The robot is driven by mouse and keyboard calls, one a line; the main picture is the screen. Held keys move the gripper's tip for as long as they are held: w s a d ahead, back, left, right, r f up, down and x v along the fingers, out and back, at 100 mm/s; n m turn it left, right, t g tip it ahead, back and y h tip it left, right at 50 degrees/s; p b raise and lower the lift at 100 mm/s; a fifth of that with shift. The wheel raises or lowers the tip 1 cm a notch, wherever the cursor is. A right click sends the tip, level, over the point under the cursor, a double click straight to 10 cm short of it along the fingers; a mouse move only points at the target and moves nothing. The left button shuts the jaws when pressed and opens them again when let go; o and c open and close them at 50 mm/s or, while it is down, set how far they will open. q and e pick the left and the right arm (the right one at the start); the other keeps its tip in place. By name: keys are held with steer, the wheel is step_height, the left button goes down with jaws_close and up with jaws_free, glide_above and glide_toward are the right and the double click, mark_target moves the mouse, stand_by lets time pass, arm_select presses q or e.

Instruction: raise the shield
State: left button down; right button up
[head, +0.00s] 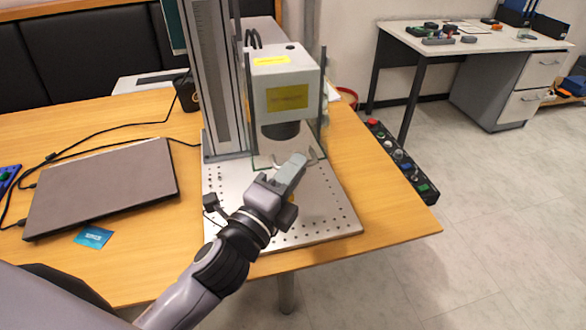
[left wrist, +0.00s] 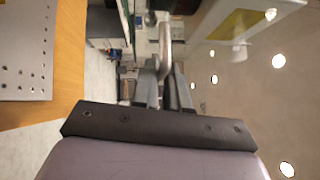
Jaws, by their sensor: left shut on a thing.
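The shield (head: 261,146) is a clear pane with dark edges, hanging in front of the laser marker head (head: 286,85) with its lower edge near the perforated metal plate (head: 335,215). A curved pale handle (head: 312,156) sits low on the shield. My left gripper (head: 297,162) reaches it from the front and is shut on the handle. In the left wrist view the fingers (left wrist: 165,88) close around the metal handle (left wrist: 164,45), and the pane fills the right side. The middle of the handle is hidden by the fingers in the head view. My right gripper is not in view.
A tall metal column (head: 215,80) stands left of the laser head. A closed laptop (head: 105,185) and a blue card (head: 93,237) lie on the wooden table at left. A button panel (head: 402,160) is along the right table edge. The plate's front right is clear.

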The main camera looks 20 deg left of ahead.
arm_select(q)
steer(key=shift+r, duration=0.2)
steer(key=c, duration=1.2)
jaws_free()
steer(key=b+v, duration=0.1)
steer(key=v, duration=0.6)
